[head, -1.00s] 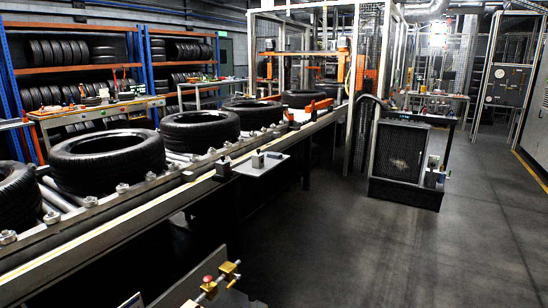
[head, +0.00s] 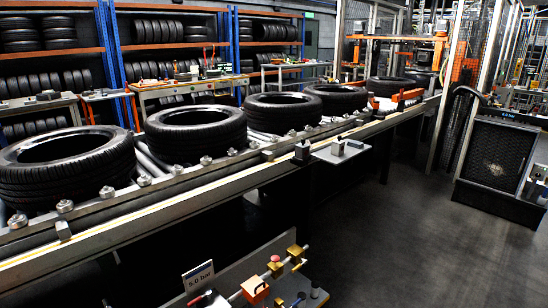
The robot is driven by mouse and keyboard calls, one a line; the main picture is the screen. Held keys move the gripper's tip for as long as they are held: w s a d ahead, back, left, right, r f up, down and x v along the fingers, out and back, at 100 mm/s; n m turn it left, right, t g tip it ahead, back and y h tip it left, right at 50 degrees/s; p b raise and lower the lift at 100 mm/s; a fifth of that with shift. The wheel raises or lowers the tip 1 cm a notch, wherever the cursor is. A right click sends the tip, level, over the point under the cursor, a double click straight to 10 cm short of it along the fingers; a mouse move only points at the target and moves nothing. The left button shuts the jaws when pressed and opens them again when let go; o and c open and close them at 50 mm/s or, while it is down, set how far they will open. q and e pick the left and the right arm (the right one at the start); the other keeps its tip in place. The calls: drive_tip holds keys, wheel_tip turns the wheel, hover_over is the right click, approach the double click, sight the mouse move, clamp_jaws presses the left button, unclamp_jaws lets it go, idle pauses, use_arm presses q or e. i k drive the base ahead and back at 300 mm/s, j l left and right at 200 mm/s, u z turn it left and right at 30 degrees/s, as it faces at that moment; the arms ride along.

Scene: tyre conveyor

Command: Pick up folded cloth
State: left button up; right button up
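I cannot make out a folded cloth in the head view. Neither my left nor my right gripper is in view. A workbench (head: 190,90) with small items, too small to tell apart, stands behind the conveyor.
A roller conveyor (head: 150,215) with several black tyres (head: 196,133) runs from the lower left to the back right. A small shelf (head: 340,152) juts from its near side. A dark cabinet (head: 497,165) stands at right. The grey floor (head: 400,245) between is clear.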

sight(353, 143)
drive_tip(key=i+l+u, duration=0.45)
drive_tip(key=l, duration=0.2)
drive_tip(key=i+l+u, duration=0.25)
drive_tip(key=l, duration=0.15)
drive_tip(key=i+l+u, duration=0.1)
drive_tip(key=l+u, duration=0.15)
drive_tip(key=l, duration=0.15)
